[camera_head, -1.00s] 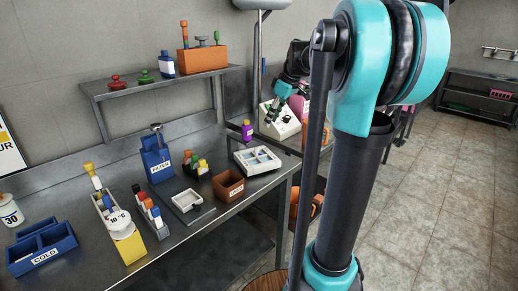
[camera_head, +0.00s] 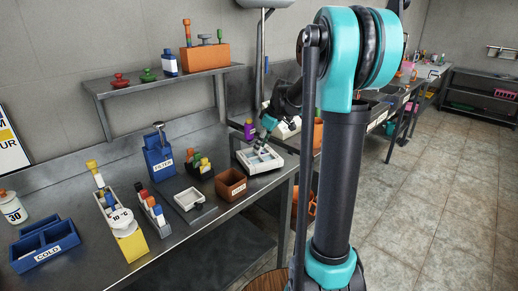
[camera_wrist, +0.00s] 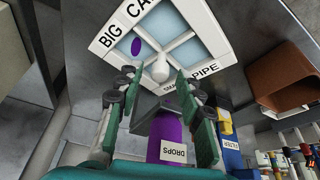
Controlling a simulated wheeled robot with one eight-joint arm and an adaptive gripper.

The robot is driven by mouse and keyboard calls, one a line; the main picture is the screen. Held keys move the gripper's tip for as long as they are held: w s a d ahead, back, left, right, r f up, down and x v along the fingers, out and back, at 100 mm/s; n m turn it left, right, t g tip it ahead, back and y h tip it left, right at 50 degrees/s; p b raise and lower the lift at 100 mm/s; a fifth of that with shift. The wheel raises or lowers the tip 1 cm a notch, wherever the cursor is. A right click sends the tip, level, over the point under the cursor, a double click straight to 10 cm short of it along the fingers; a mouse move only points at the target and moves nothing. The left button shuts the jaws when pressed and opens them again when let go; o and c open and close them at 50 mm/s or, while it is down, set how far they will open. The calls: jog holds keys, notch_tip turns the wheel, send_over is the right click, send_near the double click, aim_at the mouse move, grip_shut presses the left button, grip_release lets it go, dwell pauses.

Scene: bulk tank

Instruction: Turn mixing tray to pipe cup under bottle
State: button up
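The white mixing tray (camera_head: 260,160) sits on the bench, divided into several compartments. In the wrist view the tray (camera_wrist: 208,28) has a white central knob (camera_wrist: 160,70). One rim reads "BIG CA…", another ends in "PIPE"; fingers partly hide the labels. A purple spot shows in one compartment. The purple bottle (camera_head: 249,131) stands behind the tray; in the wrist view the bottle (camera_wrist: 172,132), labelled "DROPS", shows between my fingers. My gripper (camera_head: 265,143) is over the tray. In the wrist view my gripper (camera_wrist: 157,82) is open, fingers on either side of the knob; contact cannot be told.
A brown box (camera_head: 230,184) stands just left of the tray. Further left are a flat white tray (camera_head: 194,200), a blue filter holder (camera_head: 158,160) and a blue COLD rack (camera_head: 43,247). A shelf (camera_head: 160,82) runs above the bench.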

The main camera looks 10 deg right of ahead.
jog(key=shift+x, duration=1.1)
grip_shut()
